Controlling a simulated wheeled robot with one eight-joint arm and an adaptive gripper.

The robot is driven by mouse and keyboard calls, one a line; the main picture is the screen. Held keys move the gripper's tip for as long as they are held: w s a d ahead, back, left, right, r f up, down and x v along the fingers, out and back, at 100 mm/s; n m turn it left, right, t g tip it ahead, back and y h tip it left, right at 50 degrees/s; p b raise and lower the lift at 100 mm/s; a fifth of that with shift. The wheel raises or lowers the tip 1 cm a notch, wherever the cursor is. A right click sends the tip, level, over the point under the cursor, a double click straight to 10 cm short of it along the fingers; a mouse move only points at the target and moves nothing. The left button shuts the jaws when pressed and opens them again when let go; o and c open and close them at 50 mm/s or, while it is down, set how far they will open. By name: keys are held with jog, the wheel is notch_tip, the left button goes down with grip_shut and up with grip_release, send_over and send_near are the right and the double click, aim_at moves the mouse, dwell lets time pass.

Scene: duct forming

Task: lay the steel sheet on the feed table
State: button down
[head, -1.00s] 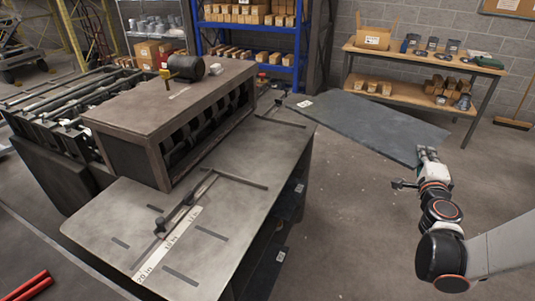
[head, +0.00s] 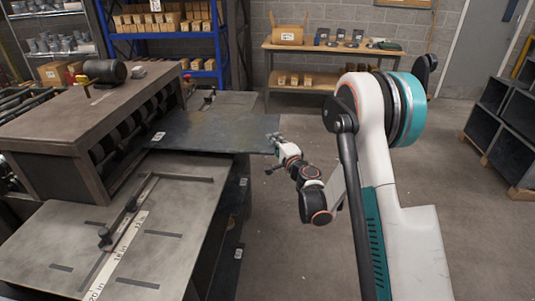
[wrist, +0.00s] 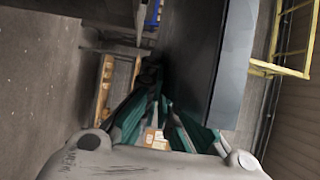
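The steel sheet (head: 215,133) is a thin, dark grey panel in the head view. It lies across the far part of the feed table (head: 165,218), beside the roller housing, and its right end juts out past the table's edge. I cannot tell whether it rests on the tabletop or hangs just above it. My gripper (head: 274,139) is at the right end of the sheet and appears shut on that edge. In the wrist view my gripper's green fingers (wrist: 157,108) are close together; the gripped edge is hard to make out.
A brown roller housing (head: 70,115) stands along the table's left side. A guide bar (head: 130,205) and a ruler strip lie on the near tabletop. A wooden workbench (head: 335,52) and blue shelving (head: 175,34) stand behind. Floor to the table's right is open.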

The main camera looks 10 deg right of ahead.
notch_tip(320, 180, down, 5)
jog(key=shift+b, duration=0.85)
jog(key=c, duration=1.8)
grip_release()
jog(key=shift+f, duration=0.1)
